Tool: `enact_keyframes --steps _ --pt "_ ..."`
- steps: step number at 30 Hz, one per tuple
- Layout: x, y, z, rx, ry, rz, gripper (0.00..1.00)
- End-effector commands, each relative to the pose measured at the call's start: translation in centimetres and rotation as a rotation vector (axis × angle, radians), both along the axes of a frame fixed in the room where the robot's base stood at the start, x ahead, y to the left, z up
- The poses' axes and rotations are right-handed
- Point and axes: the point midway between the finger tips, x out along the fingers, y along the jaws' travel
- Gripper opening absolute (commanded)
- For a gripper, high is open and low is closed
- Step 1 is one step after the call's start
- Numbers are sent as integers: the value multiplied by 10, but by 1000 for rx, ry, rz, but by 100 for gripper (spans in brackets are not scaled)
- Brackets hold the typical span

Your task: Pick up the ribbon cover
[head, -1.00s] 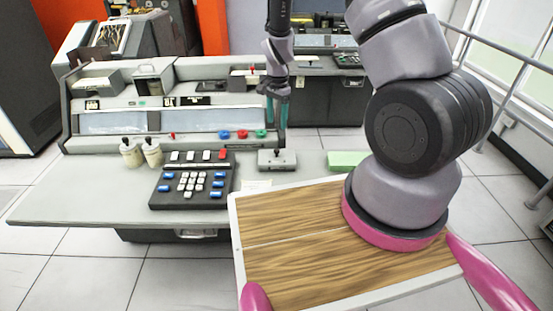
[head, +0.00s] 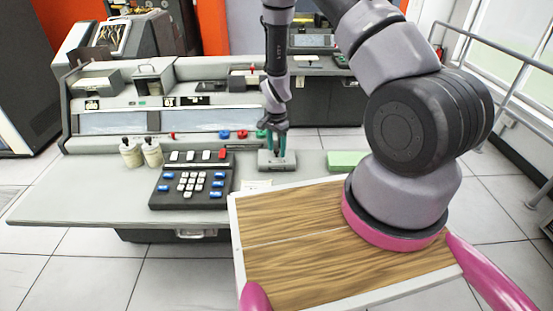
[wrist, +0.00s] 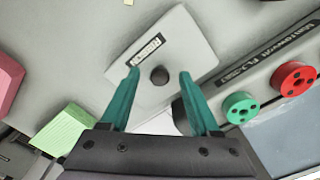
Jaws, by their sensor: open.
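The ribbon cover appears to be the grey plate with a dark round knob and a small label, seen as the ribbon cover (head: 288,161) on the console desk.
A black keypad (head: 192,180) and two white cups (head: 141,153) stand to the left. A green block (head: 345,160) lies to the right. Red, blue and green knobs (head: 242,134) line the console behind. My wooden tray top is in front.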

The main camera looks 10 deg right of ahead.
Motion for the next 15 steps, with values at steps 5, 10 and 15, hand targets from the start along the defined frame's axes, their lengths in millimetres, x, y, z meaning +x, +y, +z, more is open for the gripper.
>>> enact_keyframes --steps 5,10,15 --pt "0 0 -1 0 0 0 63" --pt "0 0 -1 0 0 0 21" --pt "0 0 -1 0 0 0 0"
